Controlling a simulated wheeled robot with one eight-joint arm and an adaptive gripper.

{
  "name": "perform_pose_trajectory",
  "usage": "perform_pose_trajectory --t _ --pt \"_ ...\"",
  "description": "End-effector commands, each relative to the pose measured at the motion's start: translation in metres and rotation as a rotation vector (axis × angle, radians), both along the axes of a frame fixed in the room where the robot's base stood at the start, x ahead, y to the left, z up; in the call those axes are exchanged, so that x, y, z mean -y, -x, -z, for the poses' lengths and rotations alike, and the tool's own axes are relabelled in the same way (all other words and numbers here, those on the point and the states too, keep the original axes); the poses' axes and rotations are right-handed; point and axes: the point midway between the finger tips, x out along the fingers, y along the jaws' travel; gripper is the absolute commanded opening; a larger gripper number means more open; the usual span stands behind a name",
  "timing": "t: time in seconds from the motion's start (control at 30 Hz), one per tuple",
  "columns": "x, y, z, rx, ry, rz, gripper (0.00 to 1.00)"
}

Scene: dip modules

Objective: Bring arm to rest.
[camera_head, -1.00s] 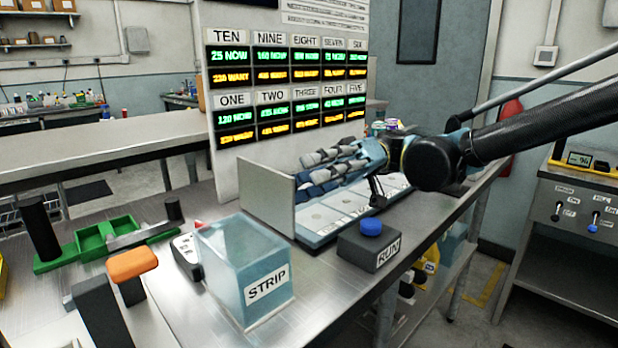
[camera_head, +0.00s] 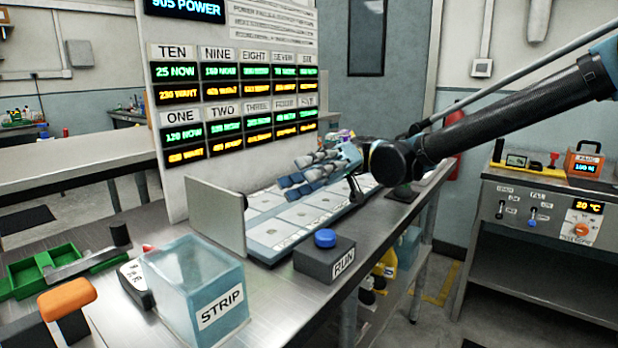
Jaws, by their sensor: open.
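My gripper (camera_head: 305,172) reaches in from the right on my dark arm, its blue and grey fingers spread apart and pointing left. It is open, and I see nothing between the fingers. It hovers above the far part of a white tray with several square cells (camera_head: 268,233) on the metal bench. The display panel (camera_head: 232,95) stands behind it, with rows of green and yellow readings. Part of the tray is hidden behind my gripper.
A grey upright plate (camera_head: 215,213) stands at the tray's left end. A RUN box with a blue button (camera_head: 325,240), a clear STRIP bin (camera_head: 195,285) and a green tray (camera_head: 25,275) stand nearer. A side cabinet (camera_head: 545,240) is at right, with open floor between.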

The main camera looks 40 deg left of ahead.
Motion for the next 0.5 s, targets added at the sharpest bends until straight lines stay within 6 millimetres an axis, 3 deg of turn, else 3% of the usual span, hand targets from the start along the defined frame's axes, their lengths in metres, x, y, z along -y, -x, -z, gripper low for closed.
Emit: perform_pose_trajectory --t 0.33,0.5 --pt "0.001 -0.003 0.000 0.006 0.004 0.008 0.44" --pt "0.012 -0.034 0.006 0.075 0.054 0.092 0.44"
